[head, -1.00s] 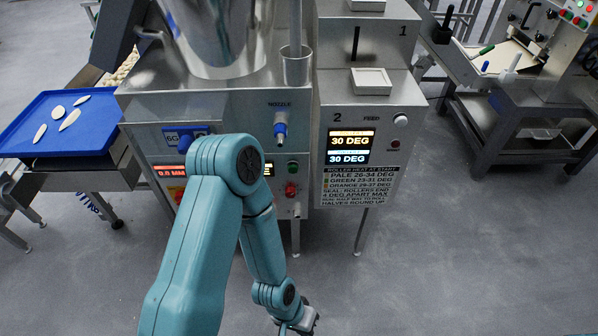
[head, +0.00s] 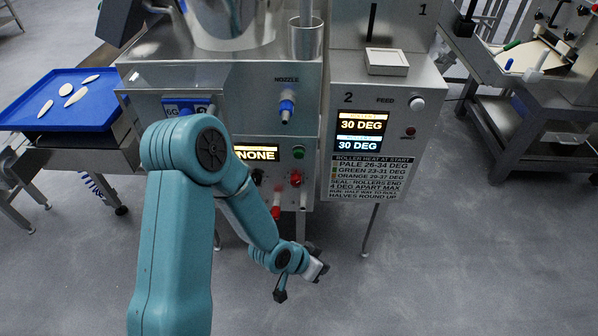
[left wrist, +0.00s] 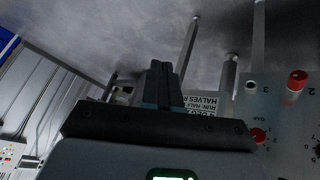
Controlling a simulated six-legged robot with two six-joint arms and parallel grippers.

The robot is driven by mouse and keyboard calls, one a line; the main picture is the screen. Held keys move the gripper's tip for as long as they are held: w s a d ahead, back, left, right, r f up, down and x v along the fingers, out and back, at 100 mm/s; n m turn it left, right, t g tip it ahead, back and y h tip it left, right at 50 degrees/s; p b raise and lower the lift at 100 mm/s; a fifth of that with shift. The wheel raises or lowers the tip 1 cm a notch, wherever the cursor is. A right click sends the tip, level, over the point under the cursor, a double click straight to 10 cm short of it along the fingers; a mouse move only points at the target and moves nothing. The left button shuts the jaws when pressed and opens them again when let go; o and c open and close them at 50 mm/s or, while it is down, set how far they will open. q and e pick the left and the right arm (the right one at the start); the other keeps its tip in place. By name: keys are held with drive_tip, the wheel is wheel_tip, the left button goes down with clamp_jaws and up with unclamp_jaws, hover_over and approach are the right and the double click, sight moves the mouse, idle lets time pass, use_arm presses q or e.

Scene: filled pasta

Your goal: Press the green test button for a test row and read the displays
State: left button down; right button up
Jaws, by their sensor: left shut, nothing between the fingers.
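The green button (head: 299,152) is on the steel machine front, right of a small display reading NONE (head: 256,153). A two-line display (head: 360,135) on the unit marked 2 reads 30 DEG on both lines. Below it a placard (head: 371,178) lists PALE 26-34, GREEN 23-31 and ORANGE 29-37 DEG. My left gripper (head: 318,268) is low in front of the machine, below and apart from the green button. In the left wrist view its fingers (left wrist: 164,85) are together and empty. My left arm hides part of the machine front. My right gripper is not in view.
A red button (head: 296,178) sits below the green one, and a blue-tipped nozzle (head: 286,107) above. A white FEED knob (head: 417,104) is on unit 2. A blue tray (head: 60,105) with pale pieces stands left, another machine bench (head: 530,95) right. The floor in front is clear.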

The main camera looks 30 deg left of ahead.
sight(299, 155)
use_arm(q)
drive_tip(key=w+a+r+m+t+b, duration=0.1)
drive_tip(key=w+a+m+t+b, duration=0.4)
drive_tip(key=w+a+b, duration=0.3)
drive_tip(key=w+a+r+m+t+b, duration=0.1)
drive_tip(key=a+r+m+t+b, duration=0.3)
drive_tip(key=r, duration=0.5)
drive_tip(key=a+m+b, duration=0.2)
drive_tip(key=a+m, duration=0.1)
drive_tip(key=shift+w+r+y+b, duration=0.3)
drive_tip(key=shift+w+b, duration=0.05)
drive_tip(key=shift+w, duration=0.05)
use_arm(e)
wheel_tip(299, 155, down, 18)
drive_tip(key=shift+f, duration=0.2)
use_arm(q)
drive_tip(key=w+a+p, duration=0.4)
drive_tip(key=w, duration=0.3)
drive_tip(key=shift+w+a, duration=0.25)
drive_tip(key=shift+a, duration=0.05)
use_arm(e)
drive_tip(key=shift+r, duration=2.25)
use_arm(q)
drive_tip(key=shift+w+p, duration=0.15)
drive_tip(key=shift+p, duration=0.15)
drive_tip(key=shift+w+a+f, duration=0.1)
drive_tip(key=shift+w+a, duration=0.1)
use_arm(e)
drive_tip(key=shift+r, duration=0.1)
